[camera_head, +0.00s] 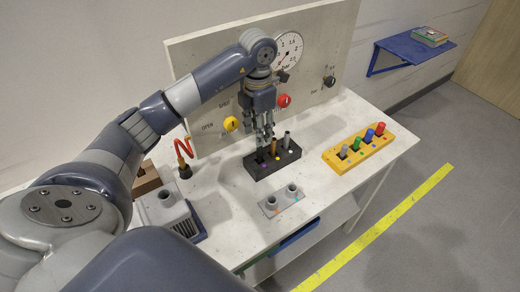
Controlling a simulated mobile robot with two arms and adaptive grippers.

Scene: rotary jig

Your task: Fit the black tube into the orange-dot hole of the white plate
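The white plate (282,205) lies flat near the front of the table. It has two raised round holes, and a small orange mark shows by the left one. A black rack (284,167) stands behind it and holds several upright tubes, including a brown one (274,147) and a grey one (287,140). My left gripper (266,138) points down over the left part of the rack. A dark tube may be below its fingers, but the fingers hide much of it. I cannot tell whether they are closed on it. My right gripper is not in view.
A yellow rack (359,154) with coloured pegs stands to the right. A gauge panel (315,65) with knobs rises behind. The table around the white plate is clear.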

